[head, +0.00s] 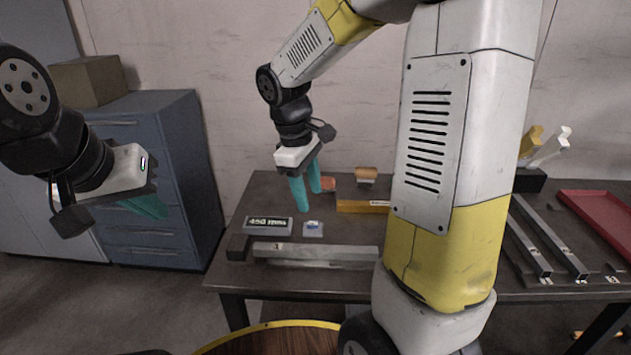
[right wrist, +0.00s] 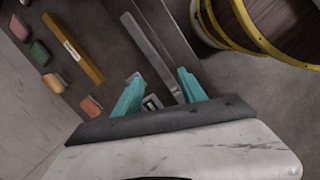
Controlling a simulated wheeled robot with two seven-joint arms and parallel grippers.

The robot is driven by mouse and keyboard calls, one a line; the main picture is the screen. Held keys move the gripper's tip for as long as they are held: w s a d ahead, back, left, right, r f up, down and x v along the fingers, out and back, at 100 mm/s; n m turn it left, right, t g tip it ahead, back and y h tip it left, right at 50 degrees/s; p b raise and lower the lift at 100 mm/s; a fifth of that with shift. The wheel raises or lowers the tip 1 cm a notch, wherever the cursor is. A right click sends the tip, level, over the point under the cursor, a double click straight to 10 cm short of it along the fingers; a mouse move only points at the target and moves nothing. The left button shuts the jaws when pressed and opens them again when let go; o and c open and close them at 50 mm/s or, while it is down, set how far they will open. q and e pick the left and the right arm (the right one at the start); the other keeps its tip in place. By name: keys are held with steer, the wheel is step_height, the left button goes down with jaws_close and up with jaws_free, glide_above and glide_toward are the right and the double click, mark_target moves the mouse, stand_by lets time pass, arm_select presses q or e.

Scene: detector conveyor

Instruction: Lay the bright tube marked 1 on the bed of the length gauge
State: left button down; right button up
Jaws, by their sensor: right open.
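A bright grey tube (head: 330,250) lies along the bed of the length gauge (head: 315,264), with a small tag near its left end that looks like a 1. It also shows as a light bar (right wrist: 148,50) in the right wrist view. The gauge's dark end block (head: 237,247) is at its left, and its display (head: 267,225) seems to read 450 mm. My right gripper (head: 306,190) is open and empty, above and behind the tube; its fingers (right wrist: 160,92) are apart in the wrist view. My left gripper (head: 148,207) hangs at the left, away from the table; its finger gap is unclear.
Two dark bars (head: 531,240) lie at the right, beside a red tray (head: 600,215). A yellow bar (head: 362,207) and small coloured blocks (right wrist: 40,53) lie behind the gauge. A blue drawer cabinet (head: 150,190) stands left. A round wooden top (head: 280,342) with yellow rim is in front.

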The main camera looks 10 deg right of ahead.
steer(key=s+d+r+m+t+y, duration=0.1)
steer(key=s+r+m+t+y, duration=0.3)
steer(key=s+r+m, duration=0.5)
steer(key=s+t, duration=0.1)
steer(key=s, duration=0.3)
steer(key=shift+s+d+r+m+t, duration=0.3)
steer(key=shift+s+d+r+t, duration=0.05)
steer(key=shift+r+t, duration=0.05)
